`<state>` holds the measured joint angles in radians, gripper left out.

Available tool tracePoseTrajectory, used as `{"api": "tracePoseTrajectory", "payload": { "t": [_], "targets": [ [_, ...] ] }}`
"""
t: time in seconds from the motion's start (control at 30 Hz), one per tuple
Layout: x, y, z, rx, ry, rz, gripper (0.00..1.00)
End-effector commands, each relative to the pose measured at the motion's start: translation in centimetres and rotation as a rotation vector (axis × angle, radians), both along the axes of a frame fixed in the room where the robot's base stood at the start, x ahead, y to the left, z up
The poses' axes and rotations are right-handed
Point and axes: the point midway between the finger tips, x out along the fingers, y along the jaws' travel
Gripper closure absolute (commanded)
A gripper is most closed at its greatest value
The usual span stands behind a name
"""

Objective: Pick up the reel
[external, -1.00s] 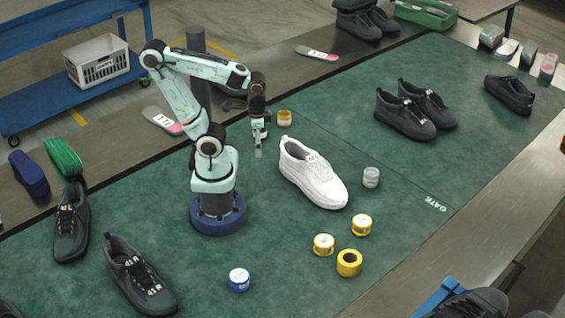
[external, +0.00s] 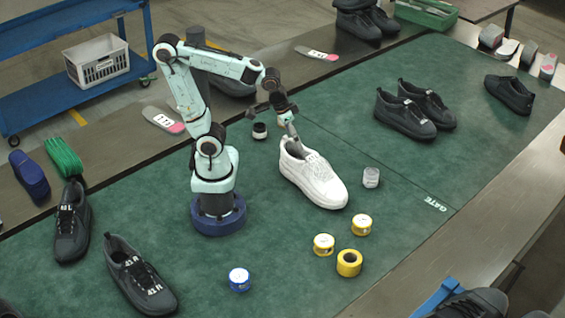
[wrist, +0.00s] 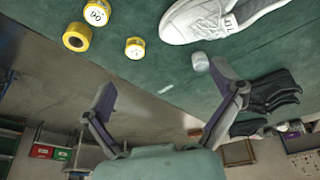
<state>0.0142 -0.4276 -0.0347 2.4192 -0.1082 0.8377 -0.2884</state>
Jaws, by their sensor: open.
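Several small reels stand on the green mat. Three are yellow: one with a white top (external: 361,225), a second with a white top (external: 323,244), and one with an open dark centre (external: 349,263), which also shows in the wrist view (wrist: 76,37). A blue one (external: 239,279) is at the front, a grey one (external: 371,178) is right of the white shoe, and a black one (external: 259,131) is behind it. Which is the task's reel cannot be told. My gripper (external: 291,138) is open and empty, near the shoe's heel. In the wrist view its fingers (wrist: 163,85) are spread wide.
The white shoe (external: 314,180) stands mid-mat, close to my gripper, and also shows in the wrist view (wrist: 215,18). Dark shoes stand at the left (external: 139,277) and right (external: 408,115). The mat (external: 420,240) is clear to the right of the yellow reels.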

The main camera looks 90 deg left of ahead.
Motion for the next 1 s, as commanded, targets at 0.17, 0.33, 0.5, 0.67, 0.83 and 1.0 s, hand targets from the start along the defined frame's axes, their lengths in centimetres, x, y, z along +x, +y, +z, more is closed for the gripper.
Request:
{"api": "tracePoseTrajectory", "payload": {
  "t": [0.17,0.33,0.5,0.67,0.83,1.0],
  "targets": [
    [7.4,-3.1,-2.1,-0.045,-0.036,0.008,0.08],
    [12.3,-7.9,-8.3,-0.085,0.028,-0.037,0.08],
    [12.1,-11.5,-15.8,-0.077,0.186,-0.114,0.08],
    [9.9,-12.6,-19.9,-0.053,0.3,-0.152,0.08],
    [9.3,-13.0,-21.9,-0.046,0.322,-0.169,0.08],
    [9.2,-13.0,-24.7,-0.046,0.322,-0.167,0.08]
  ]
}}
